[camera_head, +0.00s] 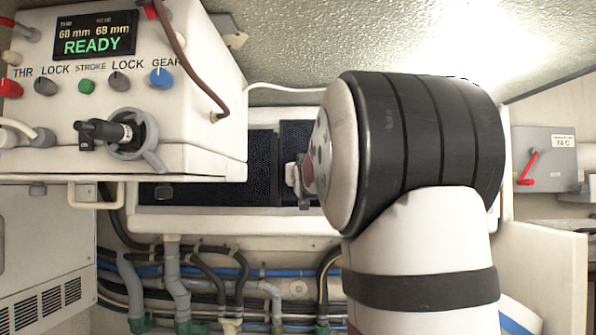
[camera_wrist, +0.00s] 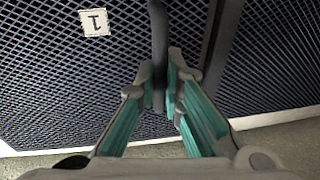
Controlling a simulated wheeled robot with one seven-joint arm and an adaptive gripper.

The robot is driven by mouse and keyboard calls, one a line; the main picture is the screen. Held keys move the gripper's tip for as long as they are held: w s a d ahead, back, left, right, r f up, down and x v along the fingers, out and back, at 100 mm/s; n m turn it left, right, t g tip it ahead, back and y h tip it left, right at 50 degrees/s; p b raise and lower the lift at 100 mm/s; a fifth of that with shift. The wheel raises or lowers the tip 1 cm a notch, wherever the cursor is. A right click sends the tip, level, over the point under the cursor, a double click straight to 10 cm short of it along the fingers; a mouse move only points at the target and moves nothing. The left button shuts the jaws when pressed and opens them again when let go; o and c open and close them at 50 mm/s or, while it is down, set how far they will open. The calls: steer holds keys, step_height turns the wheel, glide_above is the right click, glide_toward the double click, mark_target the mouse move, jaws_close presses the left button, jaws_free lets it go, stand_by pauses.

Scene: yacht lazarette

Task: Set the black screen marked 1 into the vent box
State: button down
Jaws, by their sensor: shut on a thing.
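The black mesh screen marked 1 (camera_wrist: 60,60) fills the left of the wrist view, its white label (camera_wrist: 94,22) upside down. My gripper (camera_wrist: 162,88) is shut on a dark upright handle bar on this screen. In the head view, my gripper (camera_head: 301,182) is partly hidden by my arm, in front of the dark screen (camera_head: 297,132). The white vent box (camera_head: 190,222) lies behind. A second dark screen (camera_head: 262,160) is beside the held one, left in the head view. I cannot tell how deep the held screen sits.
A white control box (camera_head: 120,95) with a READY display overhangs the left part of the vent box. Hoses and pipes (camera_head: 200,275) run below. A grey switch box with a red lever (camera_head: 548,160) is at the right.

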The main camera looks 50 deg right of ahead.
steer(key=shift+f+b, duration=0.35)
steer(key=shift+f, duration=0.95)
steer(key=c, duration=1.6)
jaws_free()
steer(key=shift+c, duration=0.2)
steer(key=shift+f, duration=0.15)
steer(key=v, duration=1.2)
